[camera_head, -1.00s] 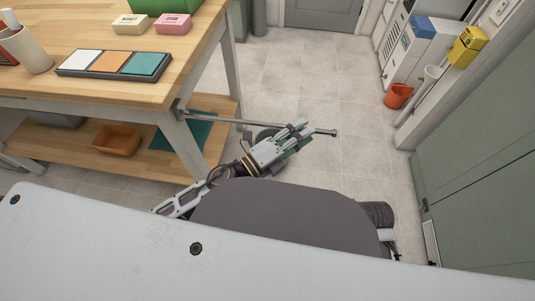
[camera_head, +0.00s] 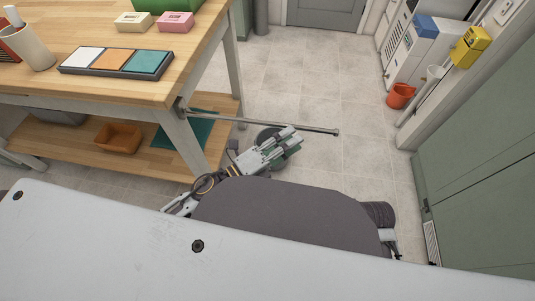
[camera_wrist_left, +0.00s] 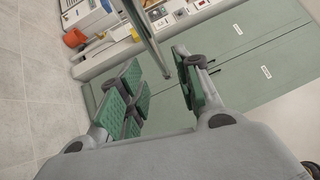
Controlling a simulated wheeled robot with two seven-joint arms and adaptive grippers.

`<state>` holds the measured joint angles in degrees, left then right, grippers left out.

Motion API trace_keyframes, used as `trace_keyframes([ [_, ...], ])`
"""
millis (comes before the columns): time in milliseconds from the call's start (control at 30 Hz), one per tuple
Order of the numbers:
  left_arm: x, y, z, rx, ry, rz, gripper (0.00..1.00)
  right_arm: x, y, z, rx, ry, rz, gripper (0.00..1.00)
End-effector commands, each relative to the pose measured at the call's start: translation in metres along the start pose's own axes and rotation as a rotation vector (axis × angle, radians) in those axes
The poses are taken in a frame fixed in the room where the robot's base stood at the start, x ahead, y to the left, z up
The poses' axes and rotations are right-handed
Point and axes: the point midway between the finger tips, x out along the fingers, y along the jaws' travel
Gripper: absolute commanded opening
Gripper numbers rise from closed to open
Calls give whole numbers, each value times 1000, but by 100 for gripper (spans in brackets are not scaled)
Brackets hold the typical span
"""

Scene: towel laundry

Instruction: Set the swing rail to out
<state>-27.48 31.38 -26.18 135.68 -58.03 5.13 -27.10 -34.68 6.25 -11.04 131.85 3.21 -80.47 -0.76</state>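The swing rail (camera_head: 265,124) is a thin grey metal bar hinged at the near right corner of the wooden table (camera_head: 205,62). In the head view it sticks out to the right, away from the table, over the floor, ending in a small knob. In the left wrist view the rail (camera_wrist_left: 146,38) points down toward the gap between the green-padded fingers (camera_wrist_left: 160,90), which are spread and hold nothing. My right gripper does not show.
The table's lower shelf holds an orange bin (camera_head: 118,138) and a teal cloth (camera_head: 185,135). Green cabinets (camera_head: 480,160) stand at the right, with an orange bucket (camera_head: 400,95) farther back. The tiled floor (camera_head: 320,75) beyond the rail is clear.

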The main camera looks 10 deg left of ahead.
Motion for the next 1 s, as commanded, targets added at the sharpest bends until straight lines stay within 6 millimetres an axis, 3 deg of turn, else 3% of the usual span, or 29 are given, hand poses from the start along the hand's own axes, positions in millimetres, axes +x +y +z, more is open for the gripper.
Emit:
trace_keyframes([
  [1000,-51,1,0,-1,0,3,34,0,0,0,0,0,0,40],
])
